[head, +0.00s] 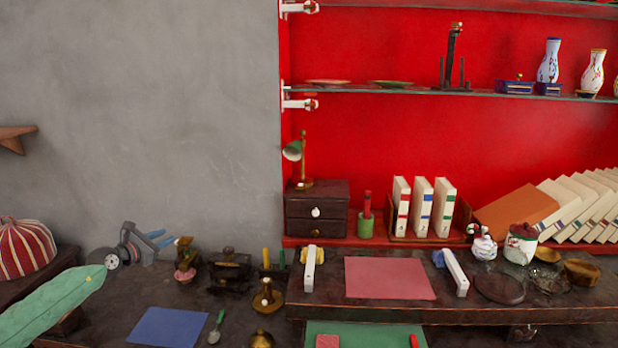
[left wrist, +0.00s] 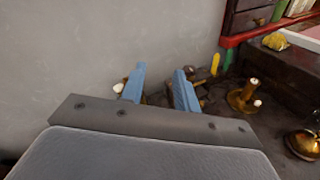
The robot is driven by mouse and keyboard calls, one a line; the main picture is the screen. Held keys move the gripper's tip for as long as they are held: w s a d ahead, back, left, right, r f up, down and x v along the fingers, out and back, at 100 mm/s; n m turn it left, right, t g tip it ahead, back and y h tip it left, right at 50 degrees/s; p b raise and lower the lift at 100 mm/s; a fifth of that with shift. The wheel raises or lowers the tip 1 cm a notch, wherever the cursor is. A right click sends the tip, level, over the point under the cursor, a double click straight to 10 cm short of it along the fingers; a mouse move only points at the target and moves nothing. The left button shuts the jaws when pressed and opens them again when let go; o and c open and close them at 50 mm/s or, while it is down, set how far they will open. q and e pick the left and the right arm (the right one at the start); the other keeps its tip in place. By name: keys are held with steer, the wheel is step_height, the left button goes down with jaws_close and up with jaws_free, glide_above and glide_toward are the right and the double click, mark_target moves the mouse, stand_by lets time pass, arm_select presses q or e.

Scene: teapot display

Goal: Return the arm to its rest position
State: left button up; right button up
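My left gripper (head: 166,238) is at the left in the head view, above the dark lower table and in front of the grey wall. Its two blue fingers are apart. In the left wrist view the fingers (left wrist: 159,72) also stand apart, with a gap between them and nothing held. Small dark and brass items show behind the fingers there, partly hidden by them. My right gripper is in neither view.
Small ornaments, including a pink-and-gold figure (head: 185,260), stand just right of the left gripper. A blue mat (head: 168,328) and a spoon (head: 217,327) lie nearer. A red-and-white striped dome (head: 24,248) is at far left.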

arm_select(q)
steer(key=s+d+r+n+t+y, duration=0.2)
steer(key=s+r+n+t+y, duration=0.3)
steer(key=r+n, duration=0.55)
steer(key=d+r+n+t+y, duration=0.25)
steer(key=r+n+y, duration=0.4)
steer(key=n, duration=0.75)
steer(key=s+d+f+n+g, duration=0.6)
steer(key=s+f+n, duration=0.3)
steer(key=f, duration=0.4)
steer(key=s+d+f+n+g, duration=0.65)
steer(key=s+f, duration=0.45)
steer(key=f, duration=0.2)
steer(key=s+d+f+n+g+h, duration=0.1)
steer(key=s+d+f, duration=0.4)
steer(key=s, duration=0.7)
steer(key=s+d+f+n+g+h, duration=0.1)
steer(key=s+d+f+g+h, duration=0.2)
steer(key=s+f, duration=0.6)
steer(key=s+d+f+g+h, duration=0.2)
steer(key=s+d+f, duration=0.4)
steer(key=s, duration=1)
steer(key=shift+s+d+f+n+g+p, duration=0.2)
steer(key=shift+d+f+n+g+p, duration=0.15)
steer(key=shift+f+g, duration=0.45)
